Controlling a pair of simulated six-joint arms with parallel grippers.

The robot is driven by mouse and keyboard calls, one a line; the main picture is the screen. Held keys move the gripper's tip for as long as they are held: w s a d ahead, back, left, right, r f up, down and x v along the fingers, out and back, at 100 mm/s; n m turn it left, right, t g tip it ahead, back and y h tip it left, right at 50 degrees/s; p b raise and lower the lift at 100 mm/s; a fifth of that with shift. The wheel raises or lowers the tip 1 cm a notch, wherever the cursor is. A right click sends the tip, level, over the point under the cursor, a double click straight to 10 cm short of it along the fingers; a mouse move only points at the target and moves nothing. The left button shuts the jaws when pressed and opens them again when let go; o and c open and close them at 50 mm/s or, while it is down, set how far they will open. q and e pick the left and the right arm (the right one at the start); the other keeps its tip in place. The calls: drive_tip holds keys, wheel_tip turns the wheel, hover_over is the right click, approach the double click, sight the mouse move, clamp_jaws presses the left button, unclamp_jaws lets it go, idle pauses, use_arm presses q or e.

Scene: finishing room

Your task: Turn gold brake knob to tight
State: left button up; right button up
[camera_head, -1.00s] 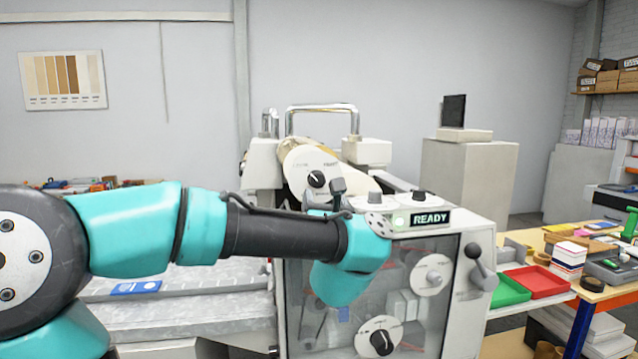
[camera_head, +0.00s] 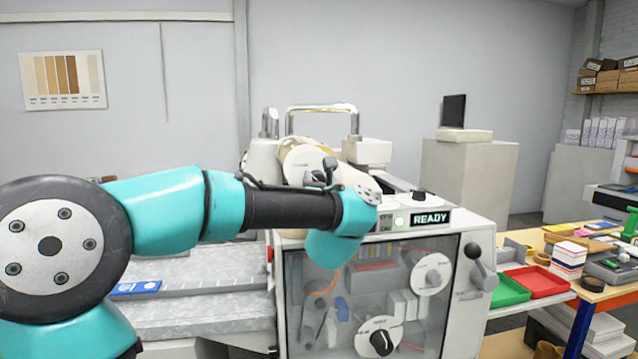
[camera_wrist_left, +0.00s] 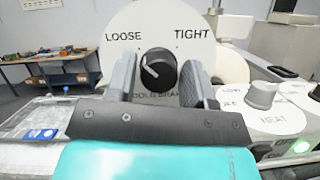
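The gold brake knob (camera_wrist_left: 160,75) is black with a white pointer mark. It sits on a pale round dial (camera_wrist_left: 118,40) lettered LOOSE on the left and TIGHT on the right. The pointer leans up and left, toward LOOSE. My left gripper (camera_wrist_left: 158,64) is open, with one finger on each side of the knob; contact is not clear. In the head view the dial (camera_head: 299,160) shows behind my left wrist, and my fingers and the knob are largely hidden there. My right gripper is in neither view.
The machine has a lit READY display (camera_head: 431,218), a HEAT knob (camera_wrist_left: 262,95), a clear front door (camera_head: 345,300), a lower knob (camera_head: 381,340) and a side lever (camera_head: 479,268). A metal rail (camera_head: 322,108) stands above. A table with trays (camera_head: 540,282) is at the right.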

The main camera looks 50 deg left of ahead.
use_arm(q)
drive_tip(key=c, duration=0.6)
drive_tip(key=shift+m+t, duration=0.3)
drive_tip(key=shift+m, duration=0.3)
drive_tip(key=m+h, duration=0.1)
drive_tip(key=m, duration=0.2)
drive_tip(key=m+t+h, duration=0.1)
drive_tip(key=m, duration=0.2)
drive_tip(key=shift+s+r+t+h, duration=0.1)
drive_tip(key=shift+t+h, duration=0.2)
drive_tip(key=m+h, duration=0.1)
drive_tip(key=m, duration=0.1)
drive_tip(key=m+t+h, duration=0.1)
drive_tip(key=m, duration=0.2)
drive_tip(key=shift+a+m+h, duration=0.1)
drive_tip(key=shift+m+h, duration=0.2)
drive_tip(key=shift+h, duration=0.1)
drive_tip(key=m, duration=0.2)
drive_tip(key=m+h, duration=0.1)
drive_tip(key=m, duration=0.2)
drive_tip(key=shift+r+h, duration=0.1)
drive_tip(key=shift+h, duration=0.2)
drive_tip(key=shift+m+g+h, duration=0.6)
drive_tip(key=shift+m+g, duration=0.2)
drive_tip(key=shift+m, duration=1.1)
